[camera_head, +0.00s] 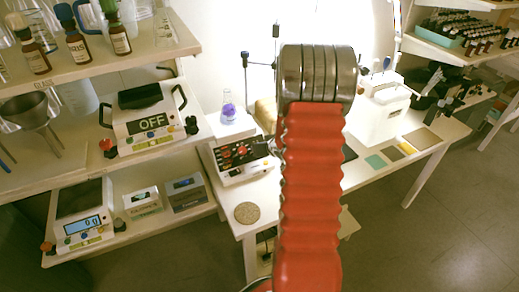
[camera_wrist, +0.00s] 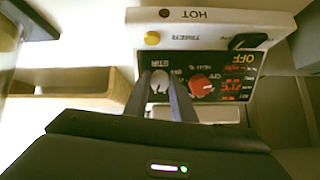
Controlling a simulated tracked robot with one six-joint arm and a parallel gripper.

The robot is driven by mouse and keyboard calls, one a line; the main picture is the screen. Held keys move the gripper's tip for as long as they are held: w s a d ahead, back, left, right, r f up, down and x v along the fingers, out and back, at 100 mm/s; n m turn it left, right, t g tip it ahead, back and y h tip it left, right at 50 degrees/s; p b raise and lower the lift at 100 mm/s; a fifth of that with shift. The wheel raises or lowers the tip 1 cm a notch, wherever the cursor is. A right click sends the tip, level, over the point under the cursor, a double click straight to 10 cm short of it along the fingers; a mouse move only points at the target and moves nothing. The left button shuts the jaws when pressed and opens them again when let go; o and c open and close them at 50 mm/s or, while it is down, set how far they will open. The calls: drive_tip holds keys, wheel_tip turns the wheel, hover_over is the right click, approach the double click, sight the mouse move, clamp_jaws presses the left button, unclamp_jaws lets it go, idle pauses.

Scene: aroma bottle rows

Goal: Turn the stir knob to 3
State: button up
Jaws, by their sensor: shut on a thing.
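The hotplate stirrer (camera_head: 243,172) stands on the white bench, with a dark front panel and red knobs or lights in the head view. The wrist view shows its panel upside down. In the head view my red arm hides part of the bench, and only the gripper's tip (camera_head: 268,146) shows by the panel. The knob's setting is not legible.
A flask with purple liquid (camera_head: 228,108) stands on the stirrer's top. A yellow button (camera_wrist: 152,38) and a black switch (camera_wrist: 248,41) are near the knobs. Another device reading OFF (camera_head: 150,122) is on the left shelf. A round cork mat (camera_head: 247,212) lies in front.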

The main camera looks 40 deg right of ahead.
drive_tip(key=o, duration=1.1)
drive_tip(key=shift+c, duration=0.2)
drive_tip(key=v, duration=1.3)
drive_tip(key=shift+s+r, duration=0.25)
